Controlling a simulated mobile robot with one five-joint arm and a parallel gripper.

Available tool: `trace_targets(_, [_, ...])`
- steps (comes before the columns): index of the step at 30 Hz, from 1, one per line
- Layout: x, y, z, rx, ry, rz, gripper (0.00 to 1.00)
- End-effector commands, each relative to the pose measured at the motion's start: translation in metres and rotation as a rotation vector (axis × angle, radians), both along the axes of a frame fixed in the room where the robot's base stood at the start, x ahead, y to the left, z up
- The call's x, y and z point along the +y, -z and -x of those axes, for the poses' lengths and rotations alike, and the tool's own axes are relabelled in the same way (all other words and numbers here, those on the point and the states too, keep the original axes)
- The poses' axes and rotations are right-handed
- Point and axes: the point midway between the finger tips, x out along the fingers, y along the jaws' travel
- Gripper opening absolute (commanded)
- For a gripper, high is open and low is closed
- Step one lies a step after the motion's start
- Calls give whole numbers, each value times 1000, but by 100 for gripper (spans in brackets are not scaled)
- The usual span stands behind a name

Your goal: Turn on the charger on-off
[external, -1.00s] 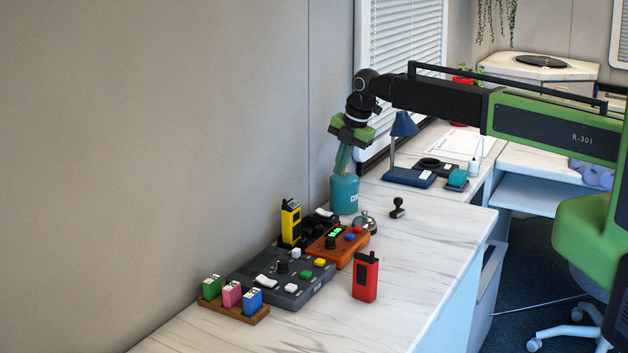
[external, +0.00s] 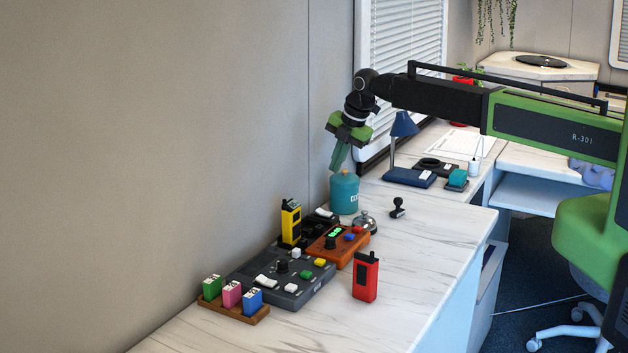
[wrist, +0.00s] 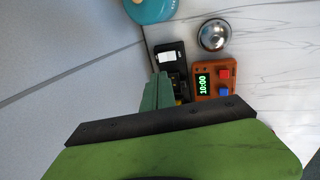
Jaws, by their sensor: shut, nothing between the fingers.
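The charger (external: 311,226) is a black unit by the wall with a white on-off switch (external: 323,212) on its far end. A yellow handset (external: 290,225) stands upright at its near end. In the wrist view the charger (wrist: 181,68) and its white switch (wrist: 166,57) show just beyond my fingertips. My gripper (external: 338,168) is shut and empty, pointing down above the desk, apart from the charger. In the wrist view my gripper (wrist: 160,80) overlaps the charger's left edge, and the handset is mostly hidden behind it.
A teal canister (external: 344,195) stands just behind the charger. An orange timer box (external: 340,246) and a silver bell (external: 365,222) sit to its right. A grey control panel (external: 285,278) lies nearer, with a red handset (external: 366,278) beside it. The desk's right front is clear.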

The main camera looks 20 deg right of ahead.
Motion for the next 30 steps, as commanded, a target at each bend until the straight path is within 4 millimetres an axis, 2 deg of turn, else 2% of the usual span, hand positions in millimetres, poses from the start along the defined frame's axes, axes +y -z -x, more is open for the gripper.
trace_targets(1, [2, 14, -2, 0, 0, 0, 0])
trace_targets(15, [26, 109, -26, 0, -1, 0, 0])
trace_targets(20, [31, 122, -30, 0, -1, 0, 0])
trace_targets(30, [31, 120, -31, 3, 0, 3, 0])
